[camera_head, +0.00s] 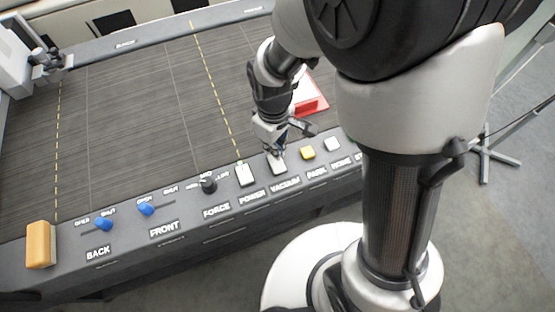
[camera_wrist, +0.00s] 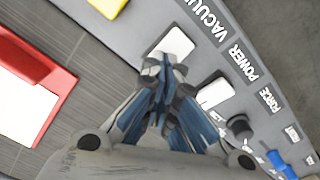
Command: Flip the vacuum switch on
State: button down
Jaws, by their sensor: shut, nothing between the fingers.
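The vacuum switch (camera_head: 279,168) is a white rocker above the VACUUM label on the sloped front panel. In the wrist view the vacuum switch (camera_wrist: 176,43) lies just beyond my fingertips, its near edge partly hidden by them. My gripper (camera_head: 277,150) is right over this switch, pointing down. In the wrist view my gripper (camera_wrist: 164,70) is shut and empty, with its tips at the switch's near edge. I cannot tell whether they touch it. I cannot tell which way the rocker is tipped.
The white power switch (camera_head: 246,175) is left of the vacuum switch, and the yellow park button (camera_head: 307,153) is right. The black force knob (camera_head: 208,184) and blue levers (camera_head: 104,223) are further left. A red-and-white object (camera_head: 311,103) lies on the bed behind.

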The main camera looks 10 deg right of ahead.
jog(key=shift+f+b, duration=0.75)
jog(key=shift+f, duration=0.3)
jog(key=shift+r, duration=0.1)
dwell(0.3)
notch_tip(320, 180, up, 7)
jog(key=p, duration=0.6)
dwell(0.6)
jog(key=s+d+r+m+t+b, duration=0.1)
jog(key=s+d+r+m, duration=0.3)
jog(key=r, duration=0.5)
jog(key=s+d+r+m+t+b, duration=0.1)
jog(key=s+d+r+m+t, duration=0.2)
jog(key=s+d+r+m, duration=0.2)
jog(key=s+d+r, duration=0.2)
jog(key=s+r, duration=0.1)
jog(key=s, duration=0.1)
jog(key=shift+s+r+t, duration=0.3)
jog(key=shift+r, duration=0.1)
